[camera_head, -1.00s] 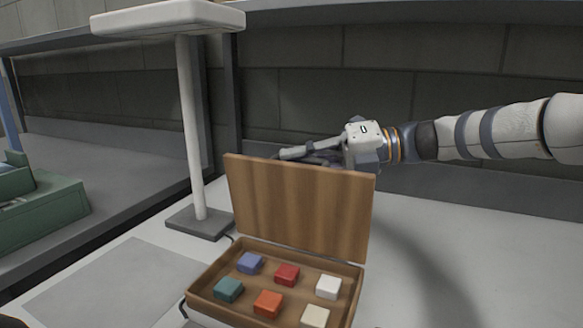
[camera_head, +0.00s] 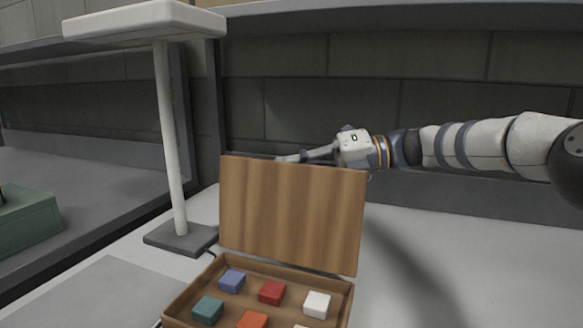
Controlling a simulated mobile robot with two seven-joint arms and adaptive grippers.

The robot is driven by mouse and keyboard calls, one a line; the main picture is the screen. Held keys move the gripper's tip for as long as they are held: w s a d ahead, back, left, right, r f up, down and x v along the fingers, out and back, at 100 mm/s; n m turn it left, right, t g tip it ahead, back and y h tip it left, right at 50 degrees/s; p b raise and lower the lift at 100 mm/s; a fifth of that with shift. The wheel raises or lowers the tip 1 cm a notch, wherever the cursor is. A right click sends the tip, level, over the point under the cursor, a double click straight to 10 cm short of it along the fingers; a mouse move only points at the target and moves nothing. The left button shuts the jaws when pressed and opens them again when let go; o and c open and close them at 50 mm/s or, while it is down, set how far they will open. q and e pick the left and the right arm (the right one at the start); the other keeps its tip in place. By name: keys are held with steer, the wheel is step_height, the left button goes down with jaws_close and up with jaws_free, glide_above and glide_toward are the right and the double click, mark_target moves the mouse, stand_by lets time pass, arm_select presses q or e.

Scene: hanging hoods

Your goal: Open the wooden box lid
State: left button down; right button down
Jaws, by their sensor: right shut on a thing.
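The wooden box (camera_head: 178,302) stands on the light table with its lid (camera_head: 290,213) raised upright at the back edge. Several small coloured blocks lie inside, among them a blue one (camera_head: 232,280), a red one (camera_head: 271,292), a white one (camera_head: 317,304) and a teal one (camera_head: 208,310). My right gripper (camera_head: 290,158) is behind the top edge of the lid, coming in from the right. Its fingers are partly hidden by the lid, and what they hold does not show clearly. My left gripper is not in view.
A white lamp post (camera_head: 170,140) with a dark square base (camera_head: 181,238) stands left of the lid. A green case (camera_head: 28,221) is at the far left. A grey mat (camera_head: 105,295) lies at front left. The table right of the box is clear.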

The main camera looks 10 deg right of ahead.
steer(key=shift+r, duration=0.1)
steer(key=c, duration=1.7)
jaws_free()
steer(key=shift+o, duration=0.2)
steer(key=v, duration=1.2)
steer(key=shift+w, duration=0.1)
